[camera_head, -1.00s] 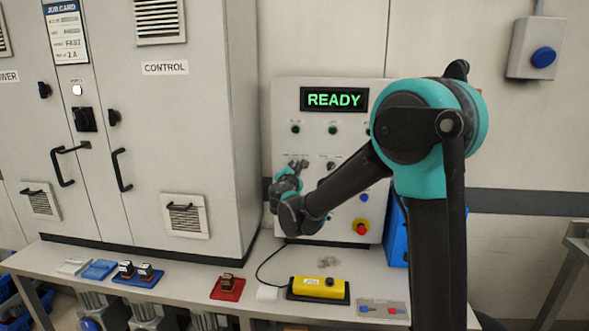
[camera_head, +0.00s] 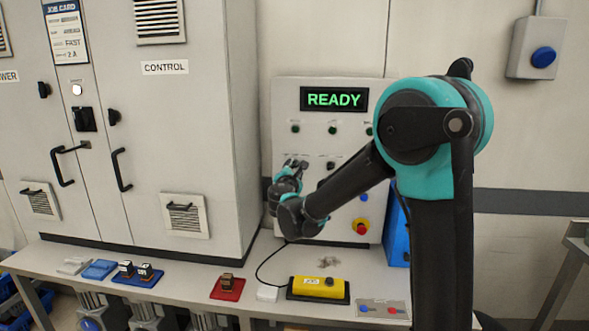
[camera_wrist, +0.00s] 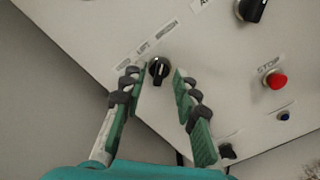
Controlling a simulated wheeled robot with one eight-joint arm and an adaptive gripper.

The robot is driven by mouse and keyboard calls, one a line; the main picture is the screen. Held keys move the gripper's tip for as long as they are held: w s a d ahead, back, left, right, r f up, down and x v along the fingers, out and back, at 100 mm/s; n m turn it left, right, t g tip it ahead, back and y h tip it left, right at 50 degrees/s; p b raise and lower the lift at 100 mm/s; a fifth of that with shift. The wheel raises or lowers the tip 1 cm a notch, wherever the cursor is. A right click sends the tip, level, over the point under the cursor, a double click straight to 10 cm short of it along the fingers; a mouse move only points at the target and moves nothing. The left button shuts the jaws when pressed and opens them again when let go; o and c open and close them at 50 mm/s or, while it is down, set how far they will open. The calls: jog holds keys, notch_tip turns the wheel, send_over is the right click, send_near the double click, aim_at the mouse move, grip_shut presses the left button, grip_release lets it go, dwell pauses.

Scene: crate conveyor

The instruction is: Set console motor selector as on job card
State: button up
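The console (camera_head: 285,100) is a pale panel with a green READY display (camera_head: 334,99). My gripper (camera_wrist: 158,77) is open, with one finger on each side of the knob and a visible gap to the right finger. In the head view my gripper (camera_head: 294,168) is in front of the console's left side and hides that part. The job card (camera_head: 67,32) hangs on the cabinet; it shows FAST and 2 A, other lines are unclear.
A second black knob (camera_wrist: 252,9) and a red STOP button (camera_wrist: 276,79) are on the same panel. A red emergency button (camera_head: 361,228) sits low on the console. The grey CONTROL cabinet (camera_head: 205,120) stands close on the left. A yellow pendant (camera_head: 318,287) lies on the bench.

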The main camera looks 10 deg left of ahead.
jog(key=s, duration=1.1)
jog(key=shift+a, duration=0.15)
jog(key=s+d+f+m+g+h, duration=0.2)
jog(key=s+d+f+m+g, duration=0.3)
jog(key=d, duration=0.7)
jog(key=d+f+m+g+h, duration=0.2)
jog(key=d+f+m, duration=0.5)
jog(key=d, duration=0.4)
jog(key=s+d+f+m+g+y, duration=0.1)
jog(key=s+d+f+m+g, duration=0.3)
jog(key=s+d+f+m, duration=0.55)
jog(key=s+a+f+m+g+y, duration=0.2)
jog(key=s+a+f+m+y, duration=0.1)
jog(key=s, duration=0.8)
notch_tip(320, 180, down, 2)
jog(key=shift+a+f+m+g+y, duration=0.15)
jog(key=shift+m+g+y, duration=0.2)
jog(key=shift+m, duration=0.2)
jog(key=shift+c, duration=0.6)
